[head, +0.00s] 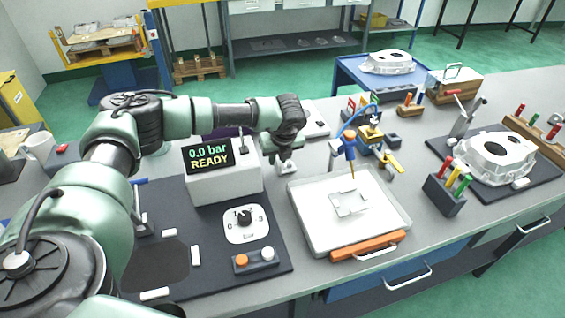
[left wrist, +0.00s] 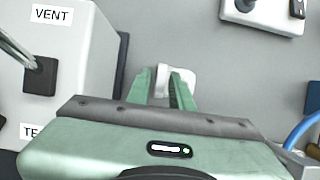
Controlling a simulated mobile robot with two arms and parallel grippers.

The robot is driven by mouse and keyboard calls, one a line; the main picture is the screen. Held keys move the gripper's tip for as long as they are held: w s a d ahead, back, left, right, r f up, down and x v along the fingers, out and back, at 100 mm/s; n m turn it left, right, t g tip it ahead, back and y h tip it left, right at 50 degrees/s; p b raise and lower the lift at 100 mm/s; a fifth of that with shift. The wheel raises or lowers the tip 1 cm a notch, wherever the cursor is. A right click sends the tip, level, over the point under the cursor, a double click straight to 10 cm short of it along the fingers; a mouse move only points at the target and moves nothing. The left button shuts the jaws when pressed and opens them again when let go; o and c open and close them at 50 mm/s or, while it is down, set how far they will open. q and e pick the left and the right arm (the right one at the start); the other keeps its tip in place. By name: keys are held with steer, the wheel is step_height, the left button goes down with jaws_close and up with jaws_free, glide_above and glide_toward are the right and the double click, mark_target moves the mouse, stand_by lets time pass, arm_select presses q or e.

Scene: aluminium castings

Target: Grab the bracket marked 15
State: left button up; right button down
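My left gripper (head: 284,153) points down over the grey bench, between the pressure display box and the white tray. In the left wrist view its two green fingers (left wrist: 163,88) stand apart. A small pale bracket-like piece (left wrist: 188,77) lies at the fingertips, partly between them and partly behind the right finger. It also shows in the head view just below the gripper (head: 287,168). I cannot tell whether the fingers touch it. No number 15 is readable on it. My right gripper is not in view.
The display box (head: 222,172) reading "0.0 bar READY" stands close left of the gripper. A white tray (head: 310,222) holding a flat pale part (head: 349,203) is to the right. Coloured-handled tools (head: 447,190) and a large casting (head: 495,157) stand farther right.

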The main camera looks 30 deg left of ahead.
arm_select(q)
steer(key=shift+x, duration=0.9)
jaws_close()
